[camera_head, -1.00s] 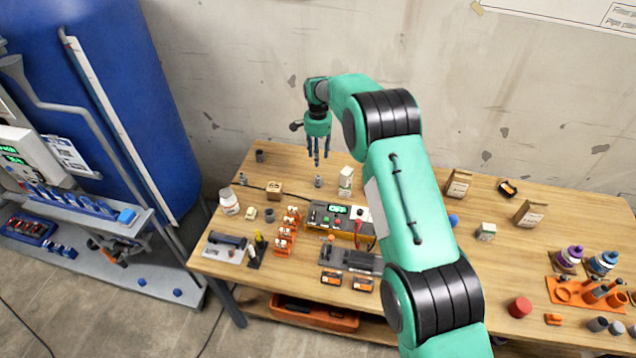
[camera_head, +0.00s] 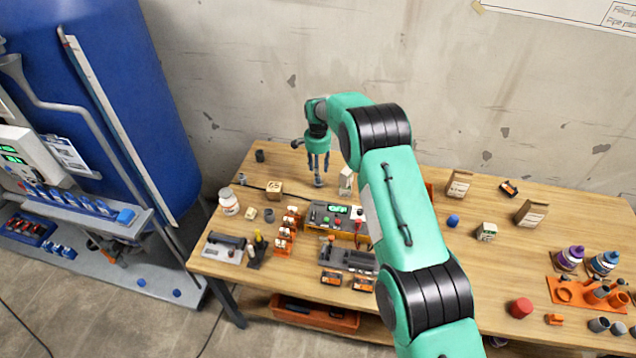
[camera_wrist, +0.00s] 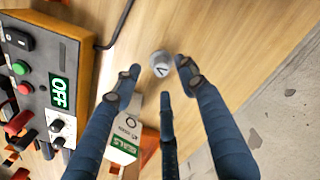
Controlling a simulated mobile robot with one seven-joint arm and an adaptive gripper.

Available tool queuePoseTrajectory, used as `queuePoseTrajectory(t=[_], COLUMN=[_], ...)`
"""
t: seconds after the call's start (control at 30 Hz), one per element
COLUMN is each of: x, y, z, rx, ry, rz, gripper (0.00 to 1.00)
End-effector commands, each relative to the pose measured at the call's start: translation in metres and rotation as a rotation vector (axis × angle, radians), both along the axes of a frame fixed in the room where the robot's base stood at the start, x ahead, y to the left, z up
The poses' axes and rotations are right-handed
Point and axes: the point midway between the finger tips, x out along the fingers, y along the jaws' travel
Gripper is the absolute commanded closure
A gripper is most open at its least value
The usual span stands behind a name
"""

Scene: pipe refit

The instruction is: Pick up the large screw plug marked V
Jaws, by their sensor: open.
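The large screw plug marked V (camera_wrist: 160,64) is a small grey cylinder standing on the wooden table, its V on the top face in the wrist view. In the head view the plug (camera_head: 318,181) is directly below my gripper (camera_head: 318,160). My gripper also shows in the wrist view (camera_wrist: 158,85), with its fingers spread and nothing between them. The plug lies just beyond the fingertips, near the middle between the two upper fingers. I cannot tell the exact height left between tips and plug.
A white and green seals box (camera_wrist: 124,135) stands close to the plug, beside the fingers. A control box with an OFF display (camera_wrist: 58,92) is to the left in the wrist view. A cardboard box (camera_head: 274,190) stands left of the plug. Bare table lies behind it.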

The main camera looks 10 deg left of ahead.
Motion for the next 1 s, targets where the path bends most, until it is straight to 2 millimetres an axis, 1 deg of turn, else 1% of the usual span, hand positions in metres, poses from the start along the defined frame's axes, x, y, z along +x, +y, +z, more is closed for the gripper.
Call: queuePoseTrajectory(t=[0.13,0.23,0.5,0.63,0.73,1.0], x=[0.0,0.0,0.0,0.0,0.0,0.0], y=[0.0,0.0,0.001,0.001,0.001,0.001], z=[-0.003,-0.009,-0.037,-0.048,-0.052,-0.052], rx=[0.0,0.0,0.0,-0.001,0.0,0.0], ry=[0.0,0.001,0.001,0.0,0.0,0.0], rz=[0.0,0.0,0.0,0.0,0.0,0.0], gripper=[0.58,0.58,0.58,0.58,0.58,0.58])
